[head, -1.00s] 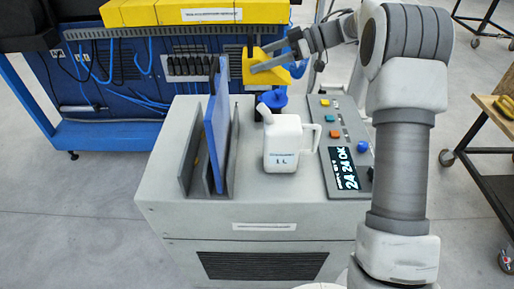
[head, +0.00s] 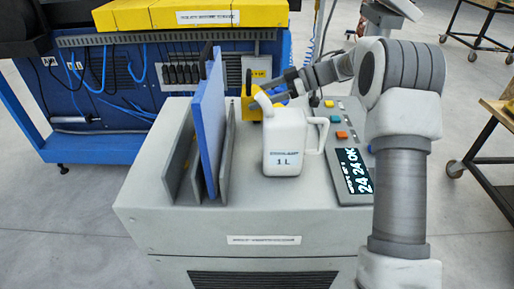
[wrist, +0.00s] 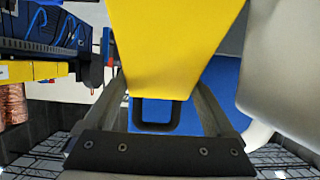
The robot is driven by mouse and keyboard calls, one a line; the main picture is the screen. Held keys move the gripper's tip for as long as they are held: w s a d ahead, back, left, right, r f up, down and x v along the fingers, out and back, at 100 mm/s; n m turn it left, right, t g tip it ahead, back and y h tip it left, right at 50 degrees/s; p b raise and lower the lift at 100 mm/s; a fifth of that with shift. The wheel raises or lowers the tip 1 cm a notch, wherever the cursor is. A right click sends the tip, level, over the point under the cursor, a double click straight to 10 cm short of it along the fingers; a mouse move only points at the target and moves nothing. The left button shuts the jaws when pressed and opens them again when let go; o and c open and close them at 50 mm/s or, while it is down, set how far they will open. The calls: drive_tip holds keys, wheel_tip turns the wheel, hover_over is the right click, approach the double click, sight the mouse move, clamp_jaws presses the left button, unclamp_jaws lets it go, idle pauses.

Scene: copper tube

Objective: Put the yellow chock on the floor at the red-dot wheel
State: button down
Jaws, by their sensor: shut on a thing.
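The yellow chock (head: 251,107) is in my gripper (head: 276,93), beyond the white jug, which hides part of it in the head view. In the wrist view the chock (wrist: 175,45) fills the upper middle, with its black handle loop (wrist: 157,127) towards the gripper base. My gripper (wrist: 165,98) is shut on the chock, one finger on each side. I cannot make out a red dot on any wheel. A caster (head: 454,168) of the right-hand cart and a caster (head: 472,56) of the cart behind show.
A white jug (head: 285,148) stands on the grey cabinet (head: 260,215), left of a button panel (head: 346,160). A blue plate (head: 208,120) stands upright in a grey rack. A blue bench (head: 100,148) is behind. Bare floor lies left and right of the cabinet.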

wheel_tip(320, 180, down, 9)
drive_tip(key=shift+r+b, duration=0.1)
drive_tip(key=shift+b, duration=0.7)
unclamp_jaws()
drive_tip(key=shift+f, duration=0.25)
